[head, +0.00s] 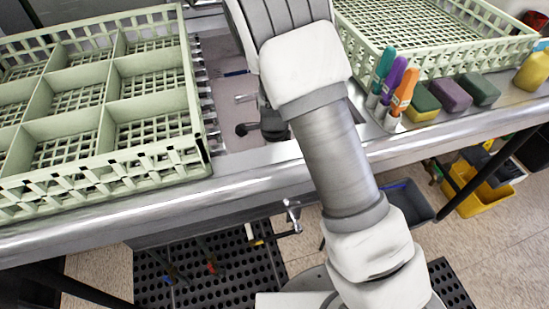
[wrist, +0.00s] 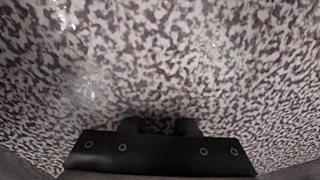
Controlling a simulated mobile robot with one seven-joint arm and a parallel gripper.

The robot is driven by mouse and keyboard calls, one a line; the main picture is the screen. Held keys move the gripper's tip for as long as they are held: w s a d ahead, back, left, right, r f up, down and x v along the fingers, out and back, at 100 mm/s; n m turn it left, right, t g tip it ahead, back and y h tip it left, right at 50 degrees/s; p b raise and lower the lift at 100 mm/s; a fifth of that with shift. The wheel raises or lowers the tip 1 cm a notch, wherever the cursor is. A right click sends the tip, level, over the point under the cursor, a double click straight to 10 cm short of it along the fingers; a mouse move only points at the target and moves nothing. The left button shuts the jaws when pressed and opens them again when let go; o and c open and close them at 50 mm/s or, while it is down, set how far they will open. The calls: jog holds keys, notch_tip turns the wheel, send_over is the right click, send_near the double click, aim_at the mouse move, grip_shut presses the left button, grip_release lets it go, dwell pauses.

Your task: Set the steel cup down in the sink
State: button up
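The sink (head: 222,62) is the recessed basin between the two pale green racks in the head view. My arm reaches over its right side and hides part of it. The steel cup is not seen in either view. In the wrist view, my gripper (wrist: 159,126) shows as a black bar with two short dark fingertips, apart, and nothing seen between them. A mottled grey and brown surface fills the rest of that view; I cannot tell what it belongs to. In the head view the gripper's fingers cannot be made out.
A divided green rack (head: 105,112) stands left of the sink, and another green rack (head: 435,62) right. The steel counter edge (head: 120,212) runs across the front. A yellow bin (head: 474,192) stands below.

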jog(key=shift+o, duration=0.6)
notch_tip(320, 180, up, 17)
jog(key=s+p, duration=0.1)
jog(key=p, duration=0.5)
jog(key=shift+r, duration=0.2)
jog(key=shift+s, duration=0.1)
jog(key=s+d+r+n+t+y, duration=0.1)
jog(key=s+d+r+n, duration=0.35)
jog(key=r, duration=0.35)
jog(key=s+d+r+n+t+y, duration=0.1)
jog(key=s+d+r+n, duration=0.2)
jog(key=s+r+n, duration=0.3)
jog(key=s+d+r+n+t+h, duration=0.1)
jog(key=s+d+r+n+t, duration=0.15)
jog(key=s+r+n, duration=0.2)
jog(key=s+d+r+n+t+h, duration=0.1)
jog(key=s+d+r+n, duration=0.25)
jog(key=s, duration=0.25)
notch_tip(320, 180, up, 13)
jog(key=p, duration=1.4)
jog(key=shift+w+a+g, duration=0.2)
jog(key=shift+w+g, duration=0.05)
jog(key=shift+g, duration=0.1)
